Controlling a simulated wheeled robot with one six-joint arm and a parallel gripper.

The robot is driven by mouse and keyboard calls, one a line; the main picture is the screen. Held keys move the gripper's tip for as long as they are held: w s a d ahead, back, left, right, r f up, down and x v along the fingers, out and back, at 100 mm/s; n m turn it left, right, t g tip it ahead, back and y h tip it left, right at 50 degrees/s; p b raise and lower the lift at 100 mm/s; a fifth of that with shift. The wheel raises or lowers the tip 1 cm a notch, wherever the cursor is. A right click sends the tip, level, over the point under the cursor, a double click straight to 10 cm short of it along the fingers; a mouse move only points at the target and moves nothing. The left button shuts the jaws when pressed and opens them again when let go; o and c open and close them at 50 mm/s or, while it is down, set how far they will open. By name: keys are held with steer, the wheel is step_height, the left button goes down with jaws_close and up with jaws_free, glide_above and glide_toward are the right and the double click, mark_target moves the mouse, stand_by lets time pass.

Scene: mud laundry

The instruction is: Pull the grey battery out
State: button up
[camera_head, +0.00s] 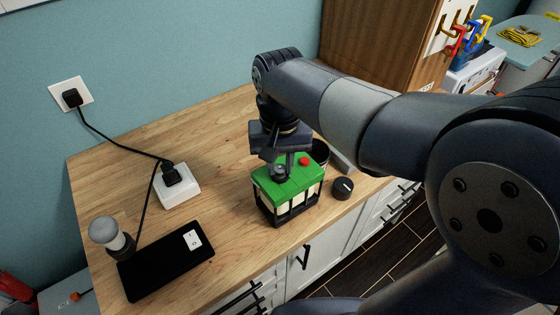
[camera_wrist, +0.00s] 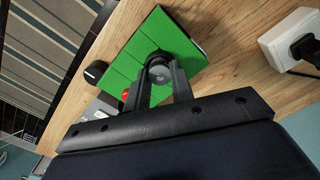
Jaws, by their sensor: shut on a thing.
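A green-topped box (camera_head: 296,175) in a black frame stands on the wooden counter near its front edge. It also shows in the wrist view (camera_wrist: 135,52). My gripper (camera_head: 286,170) points down at its top, left of a red button (camera_head: 304,161). In the wrist view, my gripper (camera_wrist: 160,78) has its two fingers around the round grey end of the grey battery (camera_wrist: 160,73), which is at the green top beside a dark round part. The jaws are shut on it. The battery's lower part is hidden, so I cannot tell how deep it sits.
A black knob (camera_head: 343,188) stands right of the box. To the left are a white socket block (camera_head: 177,185) with a plug and cord, a bulb-shaped lamp (camera_head: 104,232) and a black panel (camera_head: 166,261). The wooden counter (camera_head: 225,165) is clear left of the box.

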mark_target(280, 167)
steer(key=shift+r, duration=0.15)
jaws_close()
steer(key=shift+r+p, duration=3.8)
steer(key=shift+r, duration=0.35)
